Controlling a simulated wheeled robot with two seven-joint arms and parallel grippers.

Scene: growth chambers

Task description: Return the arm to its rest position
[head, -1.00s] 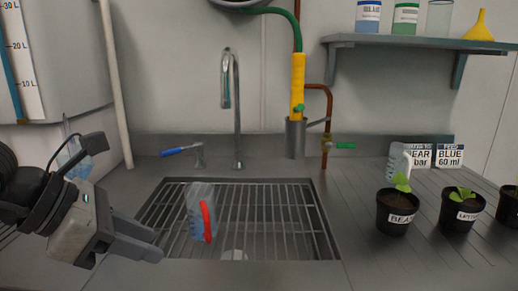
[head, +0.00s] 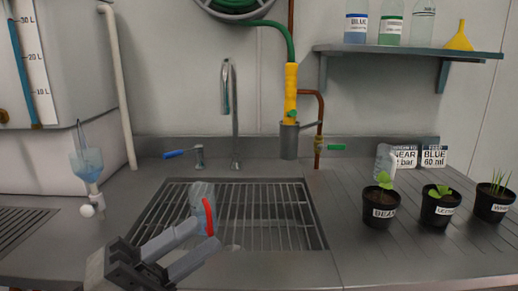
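My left gripper (head: 210,234) reaches in from the lower left, over the front left of the sink. Its two fingers point up and right with a gap between them, and nothing shows held. A clear jug with a red handle (head: 200,193) stands on the sink grate (head: 265,215), just beyond the fingertips in the picture. The fingers partly cover its lower part, and I cannot tell whether they touch it. My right gripper is not in view.
A faucet (head: 235,130) and a blue-handled valve (head: 175,154) stand behind the sink. Potted plants, including a bean pot (head: 380,209), stand on the right counter near a clear container (head: 384,160). A funnel-shaped vessel with blue liquid (head: 87,163) is at left. A shelf (head: 400,50) holds bottles.

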